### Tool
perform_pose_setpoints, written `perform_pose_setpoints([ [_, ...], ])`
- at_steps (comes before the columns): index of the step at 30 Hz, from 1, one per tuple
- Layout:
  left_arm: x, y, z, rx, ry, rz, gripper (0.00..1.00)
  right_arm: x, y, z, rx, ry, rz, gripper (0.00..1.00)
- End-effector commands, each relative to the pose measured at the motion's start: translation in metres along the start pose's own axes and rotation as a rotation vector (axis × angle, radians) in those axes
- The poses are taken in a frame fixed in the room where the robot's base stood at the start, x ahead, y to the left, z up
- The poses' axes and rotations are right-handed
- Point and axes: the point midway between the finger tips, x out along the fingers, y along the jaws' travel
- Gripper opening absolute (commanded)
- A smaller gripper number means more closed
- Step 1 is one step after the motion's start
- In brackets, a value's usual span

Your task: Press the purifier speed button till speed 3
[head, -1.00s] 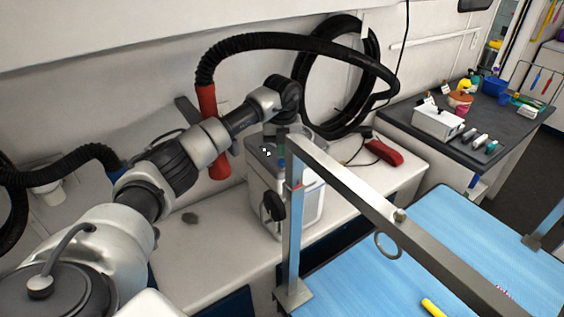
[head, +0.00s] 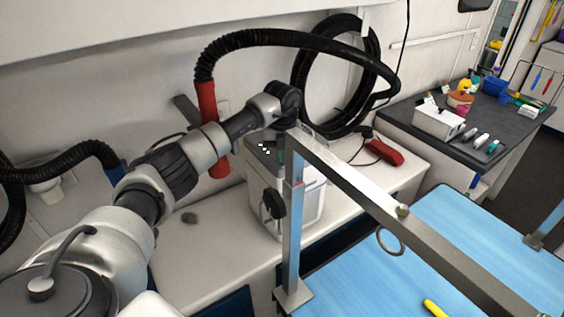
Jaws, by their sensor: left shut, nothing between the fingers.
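My left gripper (head: 281,152) points down over the top, just right of these marks. It is shut and empty, and partly hidden by the metal frame's corner. The button under it is hidden, so I cannot tell whether the fingertips touch it. My right gripper is not in view.
A metal grooming frame (head: 350,182) over the blue table (head: 455,222) stands close in front of the purifier. A black hose with a red end (head: 208,108) hangs behind my left arm. A red tool (head: 384,151) lies on the counter to the right.

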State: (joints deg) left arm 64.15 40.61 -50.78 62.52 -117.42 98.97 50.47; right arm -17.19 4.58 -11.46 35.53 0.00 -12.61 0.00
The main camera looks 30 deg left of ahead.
Motion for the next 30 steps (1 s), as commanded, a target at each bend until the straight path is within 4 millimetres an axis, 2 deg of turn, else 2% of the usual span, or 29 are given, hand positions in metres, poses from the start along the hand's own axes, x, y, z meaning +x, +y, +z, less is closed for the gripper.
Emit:
perform_pose_setpoints([
  [7, -0.003, 0.000, 0.000, 0.000, 0.001, 0.001, 0.00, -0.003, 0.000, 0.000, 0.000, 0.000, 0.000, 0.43],
  [19, -0.022, 0.000, 0.000, 0.000, 0.000, 0.002, 0.00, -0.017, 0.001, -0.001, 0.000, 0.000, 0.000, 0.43],
  [30, -0.022, 0.000, 0.000, 0.000, 0.001, 0.001, 0.00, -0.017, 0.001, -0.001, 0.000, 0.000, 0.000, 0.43],
])
